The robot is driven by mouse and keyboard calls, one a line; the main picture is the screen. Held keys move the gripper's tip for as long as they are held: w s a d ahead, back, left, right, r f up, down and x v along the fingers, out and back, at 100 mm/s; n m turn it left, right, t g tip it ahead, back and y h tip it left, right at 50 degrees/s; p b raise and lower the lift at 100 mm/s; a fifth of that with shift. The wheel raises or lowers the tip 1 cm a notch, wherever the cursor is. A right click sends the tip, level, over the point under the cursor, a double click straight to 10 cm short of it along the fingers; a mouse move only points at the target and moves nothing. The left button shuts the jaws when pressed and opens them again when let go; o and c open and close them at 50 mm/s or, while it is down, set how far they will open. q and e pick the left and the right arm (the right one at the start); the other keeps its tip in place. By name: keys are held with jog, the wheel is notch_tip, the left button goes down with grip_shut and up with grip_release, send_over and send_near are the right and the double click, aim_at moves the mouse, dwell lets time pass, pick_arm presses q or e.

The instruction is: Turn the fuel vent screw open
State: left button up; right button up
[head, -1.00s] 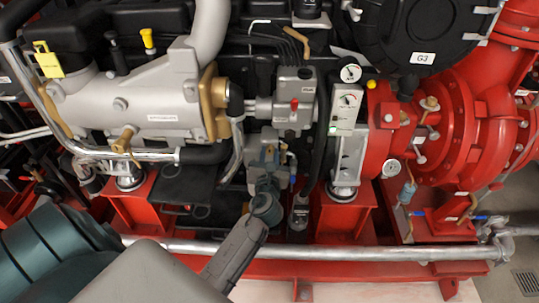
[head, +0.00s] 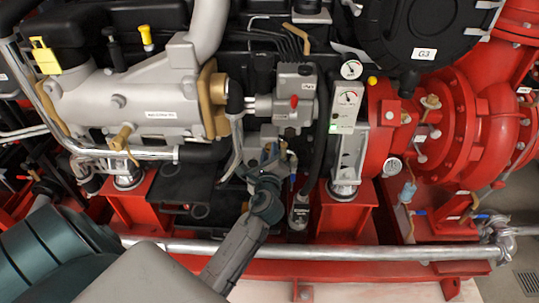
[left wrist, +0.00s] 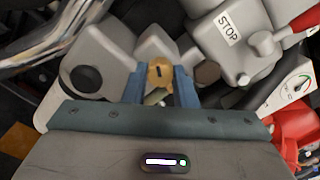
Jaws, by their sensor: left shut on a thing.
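The fuel vent screw, a brass-coloured slotted head (left wrist: 160,73), sits between the two blue fingers of my left gripper (left wrist: 160,90) in the left wrist view. The fingers are shut on it. In the head view my left gripper (head: 272,158) reaches up to the grey fuel unit below the grey box with the red knob. There the gripper and wrist largely hide the screw. My right gripper is not in view.
A grey housing with a STOP label (left wrist: 229,30) and a red lever (left wrist: 305,20) lie close on the right in the wrist view. A gauge panel (head: 347,120) stands right of the gripper. A metal pipe (head: 350,250) runs across the front, below my forearm.

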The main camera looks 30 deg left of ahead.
pick_arm(q)
jog(key=shift+n+b, duration=2.9)
jog(key=shift+n, duration=3.5)
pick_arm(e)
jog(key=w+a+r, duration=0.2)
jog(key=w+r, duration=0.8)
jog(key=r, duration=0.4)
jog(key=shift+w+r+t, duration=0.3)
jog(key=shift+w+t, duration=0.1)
pick_arm(q)
jog(key=o, duration=1)
